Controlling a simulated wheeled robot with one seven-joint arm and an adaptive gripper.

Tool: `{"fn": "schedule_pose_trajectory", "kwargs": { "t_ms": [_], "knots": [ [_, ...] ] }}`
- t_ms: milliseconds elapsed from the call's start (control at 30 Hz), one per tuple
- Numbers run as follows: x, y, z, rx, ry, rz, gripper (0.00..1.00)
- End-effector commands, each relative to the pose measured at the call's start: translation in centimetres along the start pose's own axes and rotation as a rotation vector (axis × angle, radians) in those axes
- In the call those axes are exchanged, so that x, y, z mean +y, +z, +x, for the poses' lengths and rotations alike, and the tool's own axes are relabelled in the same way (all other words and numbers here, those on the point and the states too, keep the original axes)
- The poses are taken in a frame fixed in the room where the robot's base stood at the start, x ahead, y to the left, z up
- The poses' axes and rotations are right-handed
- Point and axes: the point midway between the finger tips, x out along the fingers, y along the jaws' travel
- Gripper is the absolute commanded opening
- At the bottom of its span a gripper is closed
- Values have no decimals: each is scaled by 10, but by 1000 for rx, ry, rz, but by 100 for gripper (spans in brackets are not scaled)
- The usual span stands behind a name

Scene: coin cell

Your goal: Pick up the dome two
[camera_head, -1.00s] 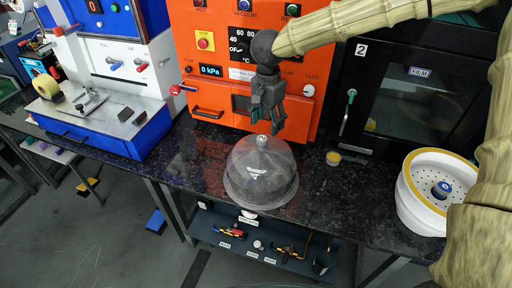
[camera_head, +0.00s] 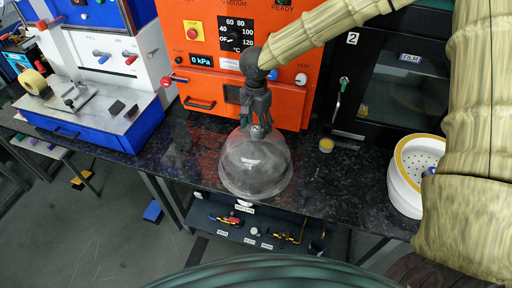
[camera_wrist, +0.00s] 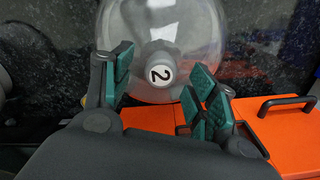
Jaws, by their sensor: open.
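Dome two is a clear bell-shaped dome (camera_head: 255,172) standing upright on the dark speckled counter, in front of the orange machine. In the wrist view the dome (camera_wrist: 205,25) shows from above, with a round knob (camera_wrist: 160,70) marked "2" on top. My gripper (camera_head: 258,128) is right above the dome, pointing down, with its fingertips at about the knob's height. In the wrist view my gripper (camera_wrist: 158,80) is open, its green-padded fingers on either side of the knob with gaps between.
The orange machine (camera_head: 205,87) stands close behind the dome. A black oven door (camera_head: 395,85) and a white round container (camera_head: 403,185) are at right. A small yellow-topped cup (camera_head: 326,145) sits between. A blue and white press (camera_head: 90,120) is at left. A tool shelf (camera_head: 225,228) hangs below.

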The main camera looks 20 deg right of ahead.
Motion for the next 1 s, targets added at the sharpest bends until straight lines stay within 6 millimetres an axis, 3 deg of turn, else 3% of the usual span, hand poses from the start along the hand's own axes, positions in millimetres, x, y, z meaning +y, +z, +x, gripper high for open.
{"fn": "schedule_pose_trajectory", "kwargs": {
  "t_ms": [200, 467, 800, 1000],
  "knots": [
    [1, 0, 21, 0, 1, 2, 58],
    [0, 0, 23, 0, -1, 2, 58],
    [0, 0, 23, 0, -1, 2, 0],
    [0, 0, 22, 0, -2, 2, 0]
  ]
}}
